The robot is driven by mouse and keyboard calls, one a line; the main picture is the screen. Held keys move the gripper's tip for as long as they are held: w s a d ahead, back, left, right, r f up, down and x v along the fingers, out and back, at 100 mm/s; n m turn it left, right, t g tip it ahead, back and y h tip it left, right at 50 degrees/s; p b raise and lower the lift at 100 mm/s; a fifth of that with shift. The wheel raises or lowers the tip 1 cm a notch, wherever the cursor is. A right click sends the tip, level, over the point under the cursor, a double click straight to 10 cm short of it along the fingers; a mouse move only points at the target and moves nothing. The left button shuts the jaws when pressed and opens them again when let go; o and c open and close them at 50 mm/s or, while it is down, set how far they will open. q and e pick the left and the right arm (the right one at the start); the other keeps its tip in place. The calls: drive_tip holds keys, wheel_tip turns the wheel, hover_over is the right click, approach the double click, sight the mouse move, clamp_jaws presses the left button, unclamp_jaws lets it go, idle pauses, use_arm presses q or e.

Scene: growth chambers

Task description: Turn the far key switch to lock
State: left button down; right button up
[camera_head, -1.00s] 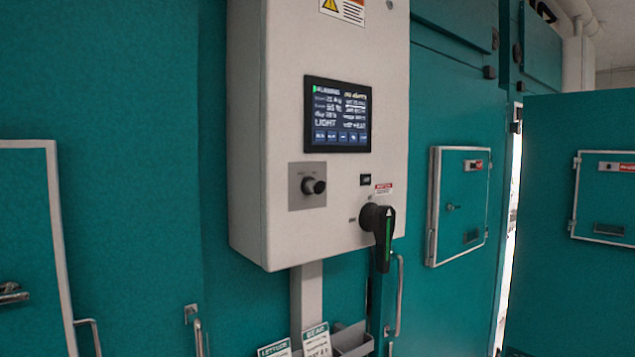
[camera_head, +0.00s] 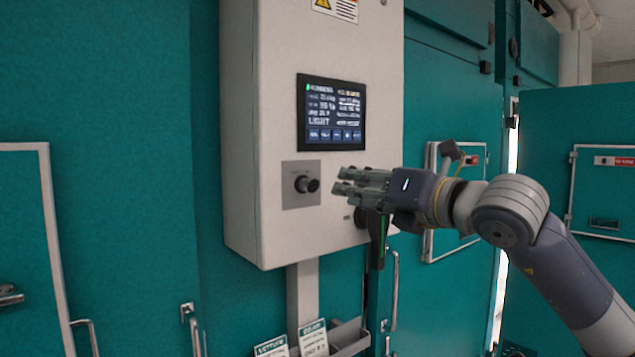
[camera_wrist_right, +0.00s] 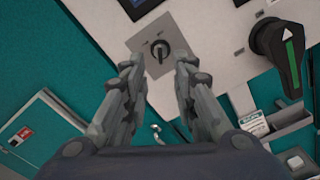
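The key switch (camera_head: 306,184) is a dark round knob on a square grey plate (camera_head: 290,199), on the front of a white control box (camera_head: 290,35). It also shows in the right wrist view, where the key switch (camera_wrist_right: 159,49) lies ahead, between and beyond the fingertips. My right gripper (camera_head: 338,181) is just right of the knob and apart from it. In the right wrist view its fingers (camera_wrist_right: 157,72) are spread open with nothing between them. My left gripper is not in view.
A black rotary handle with a green stripe (camera_head: 377,240) hangs right of the switch, partly hidden by my gripper; it also shows in the wrist view (camera_wrist_right: 280,52). A lit touchscreen (camera_head: 331,112) is above. A tray with cards (camera_head: 347,334) is below. Teal doors surround the box.

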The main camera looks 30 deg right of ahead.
sight(320, 181)
drive_tip(key=w+p, duration=0.2)
drive_tip(key=w, duration=0.1)
drive_tip(key=w+p, duration=0.5)
drive_tip(key=w, duration=0.1)
drive_tip(key=shift+w+a+r, duration=0.1)
drive_tip(key=shift+w+a, duration=0.3)
drive_tip(key=shift+w+p, duration=0.4)
drive_tip(key=shift+w, duration=0.2)
drive_tip(key=shift+f, duration=0.2)
clamp_jaws()
